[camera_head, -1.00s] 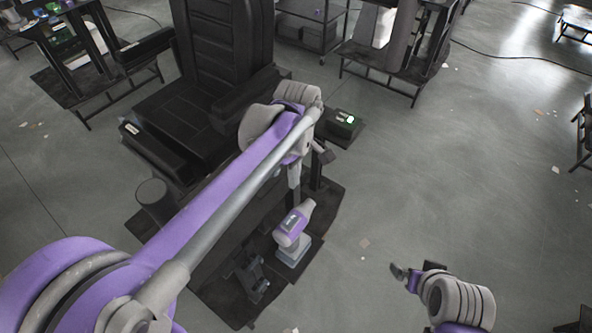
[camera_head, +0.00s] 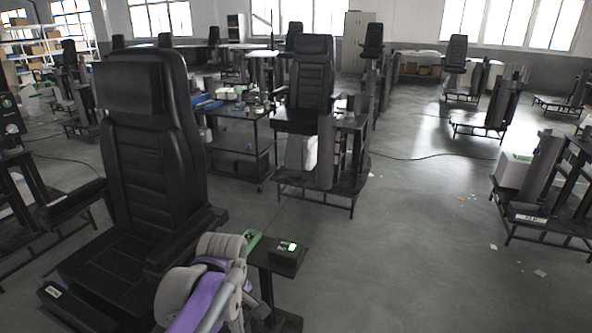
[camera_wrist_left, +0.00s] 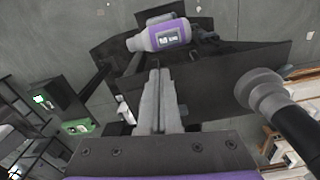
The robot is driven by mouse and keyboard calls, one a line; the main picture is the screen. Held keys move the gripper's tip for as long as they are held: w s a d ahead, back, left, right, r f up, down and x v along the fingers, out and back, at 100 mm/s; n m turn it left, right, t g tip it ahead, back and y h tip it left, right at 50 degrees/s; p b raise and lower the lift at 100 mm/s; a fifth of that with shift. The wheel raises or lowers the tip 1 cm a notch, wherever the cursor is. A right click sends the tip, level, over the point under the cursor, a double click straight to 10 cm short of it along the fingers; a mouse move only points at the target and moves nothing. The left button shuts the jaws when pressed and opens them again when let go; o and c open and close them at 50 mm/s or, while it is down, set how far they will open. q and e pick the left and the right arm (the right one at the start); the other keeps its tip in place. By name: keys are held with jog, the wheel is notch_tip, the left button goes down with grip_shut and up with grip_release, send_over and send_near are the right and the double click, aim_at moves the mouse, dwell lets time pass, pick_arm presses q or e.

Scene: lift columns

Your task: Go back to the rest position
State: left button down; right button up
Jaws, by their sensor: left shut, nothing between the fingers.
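My left gripper (camera_wrist_left: 158,85) shows in the left wrist view with its two grey fingers together and nothing between them. Beyond the fingertips, a grey-and-purple device (camera_wrist_left: 160,37) with a small label lies across the top of that view, apart from the fingers. In the head view only part of my left arm shows at the bottom, in front of the black seat (camera_head: 145,150); the left gripper itself is hidden or out of frame there. My right arm and gripper are in neither current view.
A small black box with a green light (camera_head: 289,247) stands on a stand right of my left arm. A grey cylinder on a black stem (camera_wrist_left: 262,92) is right of the fingers. Open floor (camera_head: 400,270) lies to the right; more seats stand behind.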

pick_arm(q)
jog(key=s+a+f+m+t, duration=0.3)
jog(key=s+f+m+t, duration=0.2)
jog(key=s+m, duration=0.7)
jog(key=shift+a+f+t, duration=0.4)
jog(key=shift+f, duration=0.65)
